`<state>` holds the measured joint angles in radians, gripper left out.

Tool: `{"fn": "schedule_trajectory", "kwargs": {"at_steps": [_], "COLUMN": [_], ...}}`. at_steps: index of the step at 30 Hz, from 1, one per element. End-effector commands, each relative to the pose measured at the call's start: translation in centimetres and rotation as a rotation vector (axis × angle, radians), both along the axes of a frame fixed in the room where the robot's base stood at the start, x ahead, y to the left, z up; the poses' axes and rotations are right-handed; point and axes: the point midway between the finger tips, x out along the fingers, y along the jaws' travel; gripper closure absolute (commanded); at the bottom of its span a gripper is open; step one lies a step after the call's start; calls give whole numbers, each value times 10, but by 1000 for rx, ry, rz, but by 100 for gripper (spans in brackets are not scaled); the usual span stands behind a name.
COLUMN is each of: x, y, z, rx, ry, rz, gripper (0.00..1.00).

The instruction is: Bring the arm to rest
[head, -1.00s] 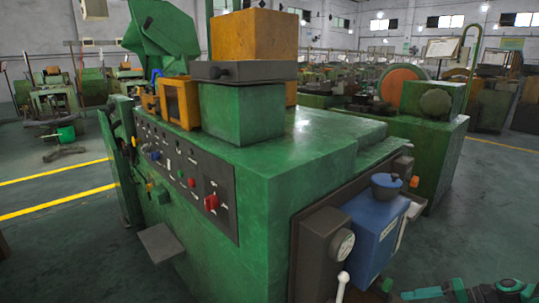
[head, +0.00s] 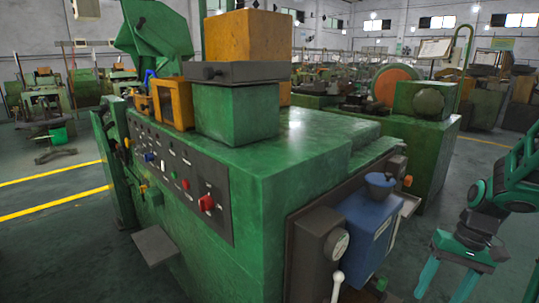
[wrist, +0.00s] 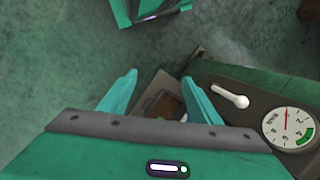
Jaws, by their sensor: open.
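My arm, teal and black, shows at the right edge of the head view. My gripper (head: 480,283) hangs from it with its fingers down, apart and empty, over the floor to the right of the green machine (head: 310,215). In the wrist view my gripper (wrist: 160,80) has its two teal fingers spread, with nothing between them touching. A brown open box-like part shows beyond the fingertips.
The machine's near side carries a blue box (head: 366,228), a dial gauge (wrist: 288,128) and a white-knobbed lever (wrist: 230,95), close to the gripper's right in the wrist view. Another green machine (head: 425,150) stands behind. Open floor (head: 480,190) lies at the right.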

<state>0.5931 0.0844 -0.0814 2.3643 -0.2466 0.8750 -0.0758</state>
Motion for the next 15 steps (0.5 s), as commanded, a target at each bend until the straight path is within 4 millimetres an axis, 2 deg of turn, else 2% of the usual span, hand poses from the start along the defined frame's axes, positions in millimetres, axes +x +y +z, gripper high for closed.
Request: {"fn": "schedule_trajectory", "kwargs": {"at_steps": [1, 6, 15], "x": [-8, -38, -96], "y": [5, 16, 33], "z": [12, 42, 78], "rx": [-31, -117, -213], "ry": [-3, -4, -33], "rz": [-1, -27, -90], "gripper": [42, 42, 42]}}
